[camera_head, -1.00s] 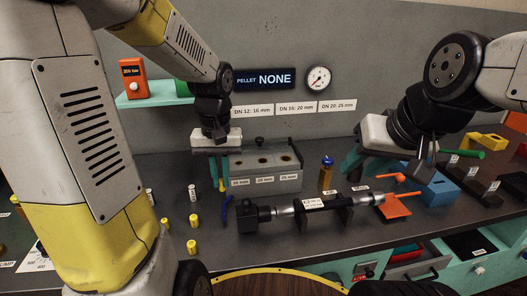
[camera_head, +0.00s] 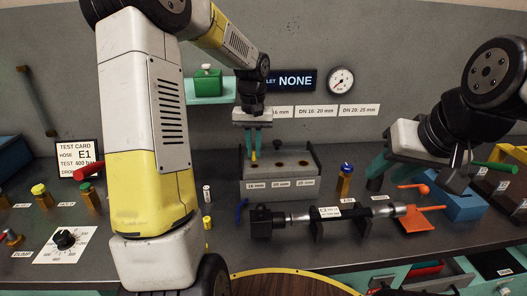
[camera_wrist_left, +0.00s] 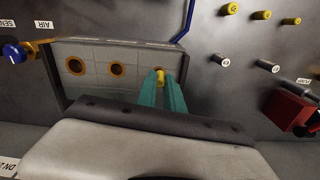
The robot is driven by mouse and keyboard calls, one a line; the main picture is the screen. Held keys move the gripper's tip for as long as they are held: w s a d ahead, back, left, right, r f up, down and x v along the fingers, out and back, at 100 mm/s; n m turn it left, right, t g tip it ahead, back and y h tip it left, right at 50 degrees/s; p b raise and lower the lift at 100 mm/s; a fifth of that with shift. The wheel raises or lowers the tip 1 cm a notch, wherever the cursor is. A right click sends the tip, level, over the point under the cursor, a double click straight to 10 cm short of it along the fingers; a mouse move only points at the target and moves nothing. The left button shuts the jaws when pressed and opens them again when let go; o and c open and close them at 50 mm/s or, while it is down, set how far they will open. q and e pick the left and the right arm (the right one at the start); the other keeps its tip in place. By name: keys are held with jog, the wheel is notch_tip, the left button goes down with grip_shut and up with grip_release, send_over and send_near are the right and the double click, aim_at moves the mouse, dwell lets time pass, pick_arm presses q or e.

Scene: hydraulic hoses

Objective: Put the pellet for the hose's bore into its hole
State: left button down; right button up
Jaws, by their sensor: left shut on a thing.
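The grey block (camera_head: 290,187) has three holes in its top, with labels 16, 20 and 25 mm on its front. My left gripper (camera_head: 253,152) is shut on a yellow pellet (camera_wrist_left: 160,77) and points down over the 16 mm hole, the leftmost in the head view. The pellet is at that hole; I cannot tell how deep it sits. The 20 mm hole (camera_wrist_left: 117,69) and 25 mm hole (camera_wrist_left: 76,66) look empty. The hose (camera_head: 330,212) lies in black holders before the block. My right gripper (camera_head: 400,170) is at the right; its fingertips are not clear.
A wall display (camera_head: 292,79) reads NONE. A test card (camera_head: 77,156) names hose E1. Loose yellow pellets (camera_wrist_left: 231,9) and silver pellets (camera_wrist_left: 223,61) stand beside the block. A blue block (camera_head: 460,203) is further right.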

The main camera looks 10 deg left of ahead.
aim_at(254, 157)
pick_arm(q)
jog(key=shift+w, duration=0.3)
jog(key=shift+w+f, duration=0.15)
jog(key=shift+f, duration=1.65)
jog(key=shift+f, duration=0.1)
